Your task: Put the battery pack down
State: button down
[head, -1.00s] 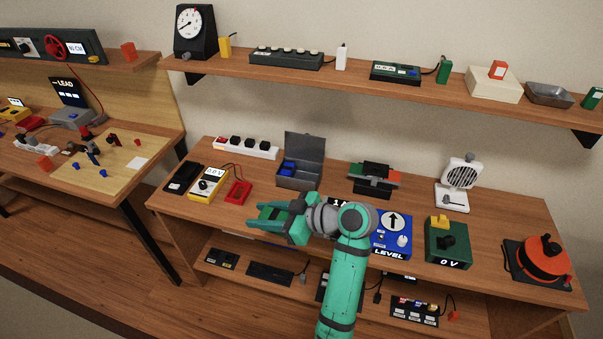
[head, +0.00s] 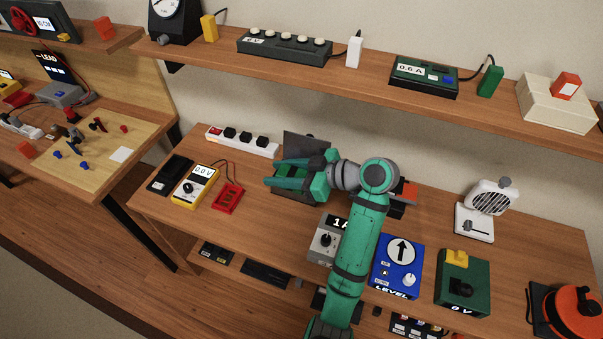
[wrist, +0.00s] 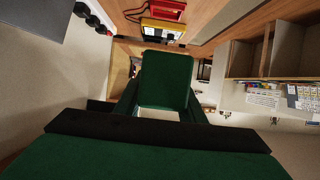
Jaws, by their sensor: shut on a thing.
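My gripper (head: 286,174) is shut on a dark green block, which I take to be the battery pack. The block fills the space between the fingers in the wrist view (wrist: 166,80). In the head view the gripper points left, in front of the grey metal box (head: 303,145) with its raised lid. The gripper and hand hide most of the box. I cannot tell whether the pack touches the box or is above it.
A yellow meter (head: 194,186) and red holder (head: 229,199) lie left of the gripper. A white power strip (head: 242,142) is behind. Blue LEVEL box (head: 397,268) and green box (head: 463,282) stand right. Bare desk lies in front of the red holder.

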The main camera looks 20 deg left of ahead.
jog(key=shift+w+a+f, duration=0.15)
jog(key=shift+w+f, duration=6.15)
jog(key=shift+w, duration=0.2)
jog(key=shift+f, duration=0.6)
jog(key=c, duration=1.2)
grip_release()
jog(key=shift+o, duration=0.2)
